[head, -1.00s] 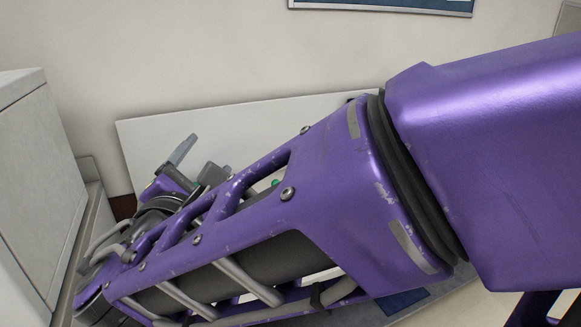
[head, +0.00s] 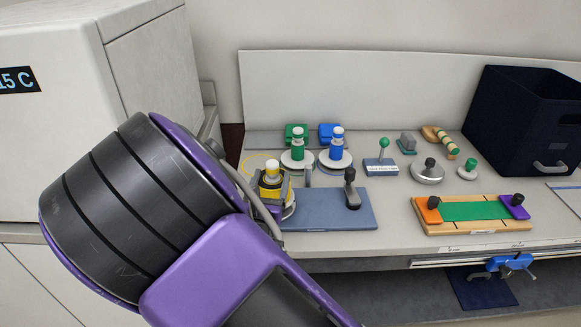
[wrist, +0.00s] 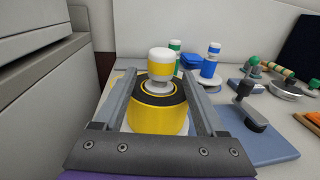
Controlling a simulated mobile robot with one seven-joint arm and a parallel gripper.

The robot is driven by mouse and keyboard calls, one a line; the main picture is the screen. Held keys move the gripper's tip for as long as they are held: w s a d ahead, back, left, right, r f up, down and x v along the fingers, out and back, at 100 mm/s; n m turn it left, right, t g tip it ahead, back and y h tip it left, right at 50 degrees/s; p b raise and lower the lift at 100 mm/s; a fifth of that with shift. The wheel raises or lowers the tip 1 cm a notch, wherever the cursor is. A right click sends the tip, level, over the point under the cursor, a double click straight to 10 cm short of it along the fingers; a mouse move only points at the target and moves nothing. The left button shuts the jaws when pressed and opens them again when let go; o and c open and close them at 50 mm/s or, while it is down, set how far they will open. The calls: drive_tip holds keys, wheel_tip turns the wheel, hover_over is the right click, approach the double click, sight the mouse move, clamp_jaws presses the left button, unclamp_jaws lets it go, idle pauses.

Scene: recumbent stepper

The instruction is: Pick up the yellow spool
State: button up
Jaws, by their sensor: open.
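The yellow spool (wrist: 158,118) stands upright in the wrist view, with a black top and a yellow-banded, white-capped knob. My gripper (wrist: 158,76) is open, with one grey finger on each side of the spool; I cannot tell whether either finger touches it. In the head view the yellow spool (head: 271,178) is at the left of the bench, partly hidden by my gripper and arm.
A green-banded spool (head: 298,151) and a blue-banded spool (head: 337,152) stand just behind. A blue-grey plate (head: 330,212) with a black-handled upright lies to the right. A white cabinet (head: 150,60) rises at the left. A dark bin (head: 520,115) stands at the back right.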

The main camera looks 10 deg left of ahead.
drive_tip(key=shift+w+d+r, duration=0.1)
drive_tip(key=shift+w, duration=0.25)
drive_tip(key=w, duration=0.4)
drive_tip(key=shift+w+a+r+b, duration=0.15)
drive_tip(key=shift+w+a+b, duration=0.15)
drive_tip(key=shift+a+b, duration=0.05)
clamp_jaws()
idle(0.8)
